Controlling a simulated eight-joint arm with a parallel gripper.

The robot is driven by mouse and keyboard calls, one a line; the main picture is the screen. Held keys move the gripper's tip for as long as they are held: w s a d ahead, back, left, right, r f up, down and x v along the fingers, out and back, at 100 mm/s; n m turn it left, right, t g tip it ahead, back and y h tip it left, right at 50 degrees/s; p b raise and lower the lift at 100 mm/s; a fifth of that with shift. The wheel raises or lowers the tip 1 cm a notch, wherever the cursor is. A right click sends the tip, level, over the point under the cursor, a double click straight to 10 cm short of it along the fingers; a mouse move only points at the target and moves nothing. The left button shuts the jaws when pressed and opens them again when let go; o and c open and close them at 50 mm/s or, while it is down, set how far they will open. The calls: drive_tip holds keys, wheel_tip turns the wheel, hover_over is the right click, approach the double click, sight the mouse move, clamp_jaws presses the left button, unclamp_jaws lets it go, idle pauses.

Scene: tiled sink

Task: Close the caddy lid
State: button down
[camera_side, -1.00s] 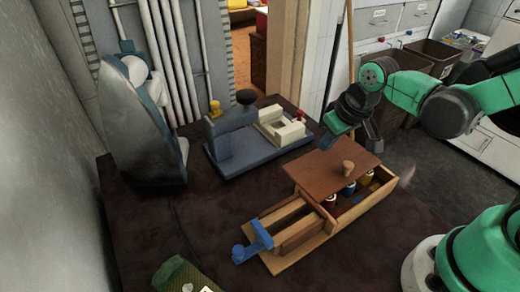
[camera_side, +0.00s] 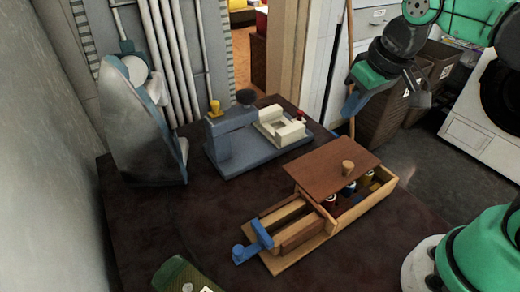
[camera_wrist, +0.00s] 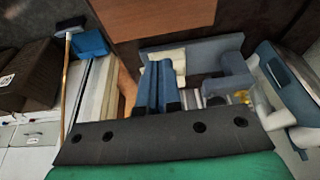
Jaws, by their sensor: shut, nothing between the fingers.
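The wooden caddy (camera_side: 345,216) stands on the dark table, with several small jars in its right compartment. The front strip is uncovered and the jar tops show there. A brown wooden panel that looks like the lid (camera_wrist: 150,14) shows at the top of the wrist view. My gripper (camera_side: 350,106) is above and behind the caddy, clear of the lid. Its blue fingers (camera_wrist: 159,68) are together and hold nothing.
A grey device with a cream tray (camera_side: 280,130) stands behind the caddy. A tall grey iron-like object (camera_side: 140,130) stands at left, a green item (camera_side: 185,274) at the front edge.

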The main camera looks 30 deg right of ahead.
sight(353, 180)
drive_tip(key=x, duration=0.9)
drive_tip(key=shift+w+f, duration=0.25)
drive_tip(key=shift+f, duration=0.05)
drive_tip(key=shift+s+f, duration=0.15)
drive_tip(key=shift+s, duration=1.85)
drive_tip(key=shift+s, duration=0.1)
drive_tip(key=shift+s, duration=2.5)
